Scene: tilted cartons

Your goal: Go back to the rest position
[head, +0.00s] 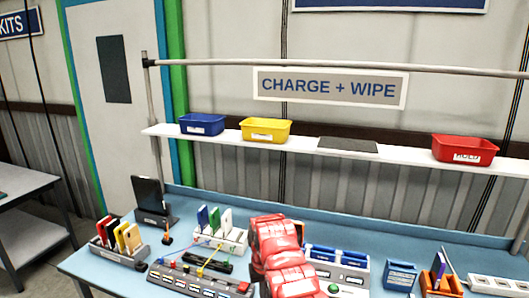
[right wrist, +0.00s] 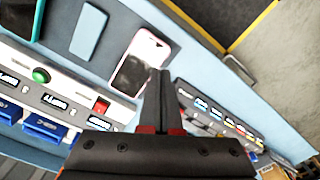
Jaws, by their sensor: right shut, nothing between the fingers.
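My right gripper (right wrist: 160,75) shows in the right wrist view, its two dark fingers together with nothing between them. It is over the blue bench, and its tips overlap the lower right of a phone in a pink case (right wrist: 146,50); I cannot tell whether they touch. In the head view a red arm (head: 280,255) of mine rises over the middle of the bench, and its gripper is hidden there. My left gripper is in neither view.
The blue bench (head: 340,230) holds a long port strip (head: 200,282), card racks and a tablet on a stand (head: 150,198). A white shelf (head: 215,136) behind carries blue (head: 202,124), yellow (head: 265,130) and red (head: 464,150) bins. A green button (right wrist: 40,75) sits left of my right gripper.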

